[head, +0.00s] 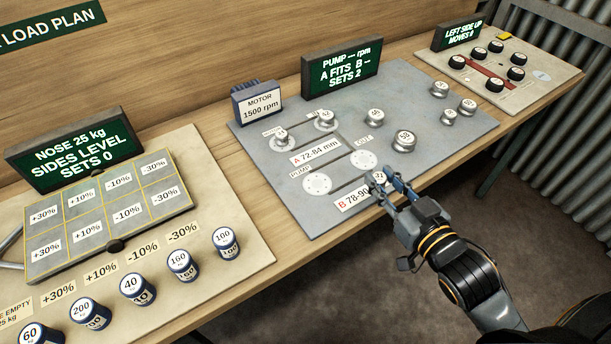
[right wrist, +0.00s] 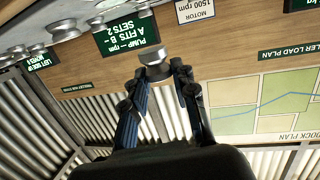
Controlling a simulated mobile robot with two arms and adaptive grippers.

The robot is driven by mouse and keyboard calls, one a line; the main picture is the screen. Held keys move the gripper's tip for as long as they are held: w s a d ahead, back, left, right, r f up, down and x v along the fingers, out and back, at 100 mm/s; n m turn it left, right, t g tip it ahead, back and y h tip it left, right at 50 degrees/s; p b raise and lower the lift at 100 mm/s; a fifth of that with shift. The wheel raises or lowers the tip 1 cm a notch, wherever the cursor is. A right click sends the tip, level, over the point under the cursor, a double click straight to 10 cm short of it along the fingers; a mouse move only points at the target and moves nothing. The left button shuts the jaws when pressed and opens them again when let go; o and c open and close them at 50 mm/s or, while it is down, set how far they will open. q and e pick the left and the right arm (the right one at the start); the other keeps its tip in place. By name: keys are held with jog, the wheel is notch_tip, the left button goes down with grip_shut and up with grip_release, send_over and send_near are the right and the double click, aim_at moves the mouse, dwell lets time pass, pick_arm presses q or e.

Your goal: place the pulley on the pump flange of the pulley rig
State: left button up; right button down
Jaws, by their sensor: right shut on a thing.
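The grey pulley rig board (head: 260,165) lies on the bench in the head view. My right gripper (head: 386,182) is shut on a small silver pulley (head: 379,177) over the board's front edge, near the "B 78-90" label. The pulley also shows at the fingertips in the right wrist view (right wrist: 152,57). The pump flange (head: 317,184) is a bare white disc beside the "PUMP" label, to the left of the gripper. Another bare white disc (head: 363,160) sits to its upper right. My left gripper is out of view.
Pulleys stand at the motor (head: 281,139) and beside it (head: 325,121). Several loose pulleys, including a larger one (head: 404,141), stand on the board's right side. A pump sign (head: 342,68) stands behind. Weights (head: 182,265) stand on the left board.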

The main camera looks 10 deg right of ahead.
notch_tip(320, 180, up, 5)
jog(key=s+n+g+y+p, duration=0.1)
jog(key=n+y, duration=0.1)
jog(key=y, duration=0.1)
jog(key=b, duration=0.3)
send_over(321, 188)
jog(key=s, duration=0.1)
jog(key=shift+y, duration=0.3)
jog(key=f, duration=0.7)
jog(key=shift+d+f, duration=0.4)
jog(key=shift+w+a+f, duration=0.2)
jog(key=shift+w+f, duration=0.1)
jog(key=shift+f, duration=0.25)
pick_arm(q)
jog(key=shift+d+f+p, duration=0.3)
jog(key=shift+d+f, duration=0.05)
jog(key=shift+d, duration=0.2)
pick_arm(e)
jog(key=shift+w+a+f, duration=0.15)
jog(key=shift+f, duration=1.65)
